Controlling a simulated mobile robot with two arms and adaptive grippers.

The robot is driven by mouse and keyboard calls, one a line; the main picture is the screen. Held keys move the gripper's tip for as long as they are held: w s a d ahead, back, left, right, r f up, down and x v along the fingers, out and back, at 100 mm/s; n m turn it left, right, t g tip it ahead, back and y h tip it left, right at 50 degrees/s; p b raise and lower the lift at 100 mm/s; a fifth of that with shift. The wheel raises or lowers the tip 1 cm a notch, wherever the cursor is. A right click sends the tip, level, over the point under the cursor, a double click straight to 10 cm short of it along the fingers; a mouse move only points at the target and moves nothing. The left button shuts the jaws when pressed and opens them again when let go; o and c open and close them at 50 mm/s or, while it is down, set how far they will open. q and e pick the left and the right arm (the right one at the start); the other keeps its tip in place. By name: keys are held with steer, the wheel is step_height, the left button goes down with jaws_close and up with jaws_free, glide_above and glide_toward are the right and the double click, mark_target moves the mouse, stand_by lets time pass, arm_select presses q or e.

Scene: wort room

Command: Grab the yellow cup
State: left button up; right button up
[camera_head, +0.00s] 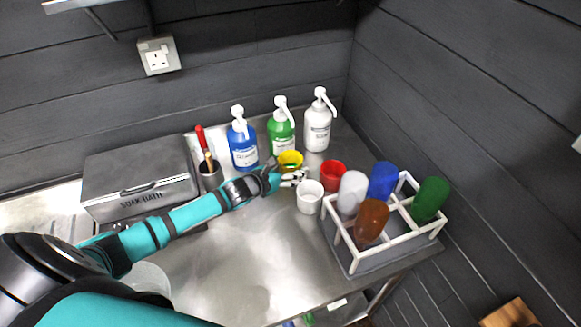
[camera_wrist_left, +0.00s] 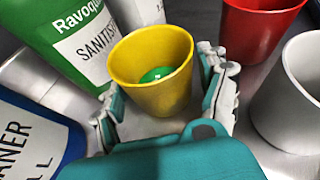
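The yellow cup (camera_head: 290,157) stands upright on the steel counter, in front of the green bottle. In the left wrist view the yellow cup (camera_wrist_left: 151,88) sits between the two fingers of my left gripper (camera_wrist_left: 165,98), with something green visible inside it. The fingers are spread on either side of the cup, and a small gap shows at the right finger. In the head view my left gripper (camera_head: 287,177) is at the near side of the cup, partly covering its lower part. My right gripper is not in view.
A white cup (camera_head: 309,198) and a red cup (camera_head: 334,174) stand close on the right. Blue (camera_head: 243,146), green (camera_head: 281,134) and white (camera_head: 317,128) pump bottles stand behind. The front counter (camera_head: 240,260) is clear.

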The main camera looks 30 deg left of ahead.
arm_select(q)
steer(key=c, duration=0.9)
